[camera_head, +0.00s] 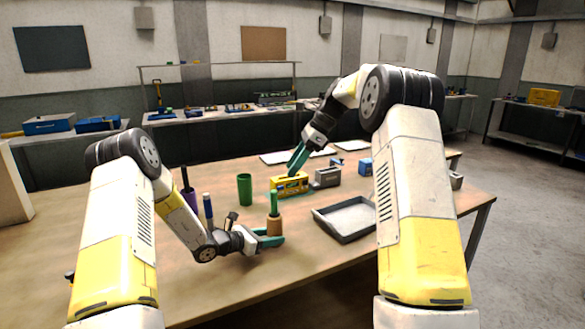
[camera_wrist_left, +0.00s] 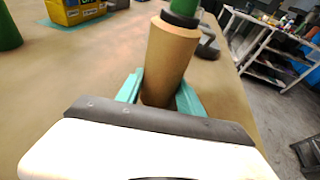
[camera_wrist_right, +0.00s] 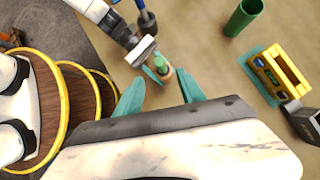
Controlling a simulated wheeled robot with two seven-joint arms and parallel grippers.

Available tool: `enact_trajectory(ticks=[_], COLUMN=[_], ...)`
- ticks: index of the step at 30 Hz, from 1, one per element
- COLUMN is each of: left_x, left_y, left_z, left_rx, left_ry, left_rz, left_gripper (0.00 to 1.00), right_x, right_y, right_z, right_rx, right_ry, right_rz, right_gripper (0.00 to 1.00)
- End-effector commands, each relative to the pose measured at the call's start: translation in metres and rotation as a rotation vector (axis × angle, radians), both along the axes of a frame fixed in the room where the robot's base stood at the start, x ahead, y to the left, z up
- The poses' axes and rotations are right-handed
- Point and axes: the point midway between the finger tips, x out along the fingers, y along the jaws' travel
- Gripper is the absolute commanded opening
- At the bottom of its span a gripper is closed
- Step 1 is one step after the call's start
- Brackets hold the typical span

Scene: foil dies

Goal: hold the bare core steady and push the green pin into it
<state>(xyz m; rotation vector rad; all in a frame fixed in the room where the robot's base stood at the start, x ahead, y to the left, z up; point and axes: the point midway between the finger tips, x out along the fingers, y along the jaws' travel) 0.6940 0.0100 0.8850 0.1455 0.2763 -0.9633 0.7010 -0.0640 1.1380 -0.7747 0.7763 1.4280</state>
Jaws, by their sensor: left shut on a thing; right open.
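The tan core (camera_head: 274,227) stands upright on the table, and my left gripper (camera_head: 270,240) is shut around its lower part. The left wrist view shows the core (camera_wrist_left: 168,60) between the two teal fingers. The green pin (camera_head: 273,202) stands upright at the core's top, with a dark band where they meet in the left wrist view. How deep it sits is hidden. My right gripper (camera_head: 298,160) is open and empty, higher and farther back, near the yellow box in the head view. The right wrist view looks down on the pin (camera_wrist_right: 161,64) beyond its open fingers.
A green cup (camera_head: 245,189) stands behind the core. A yellow box (camera_head: 289,184) and a grey block (camera_head: 327,177) are behind to the right. A grey tray (camera_head: 347,219) lies right of the core. A blue-topped tool (camera_head: 208,207) and purple cup (camera_head: 190,197) stand left.

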Motion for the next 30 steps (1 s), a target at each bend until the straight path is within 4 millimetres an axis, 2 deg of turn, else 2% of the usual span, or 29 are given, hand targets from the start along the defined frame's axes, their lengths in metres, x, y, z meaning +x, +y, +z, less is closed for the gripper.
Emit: enact_trajectory(ticks=[11,30], left_x=[0.000,0.000], left_y=[0.000,0.000], left_z=[0.000,0.000], left_rx=[-0.001,-0.001], left_ry=[-0.001,-0.001], left_rz=[0.000,0.000], left_gripper=[0.22,0.22], right_x=[0.000,0.001], right_y=[0.000,0.000], right_z=[0.004,0.054], right_rx=[0.000,0.000], right_ry=[-0.001,-0.002], right_rz=[0.000,0.000], right_gripper=[0.46,0.46])
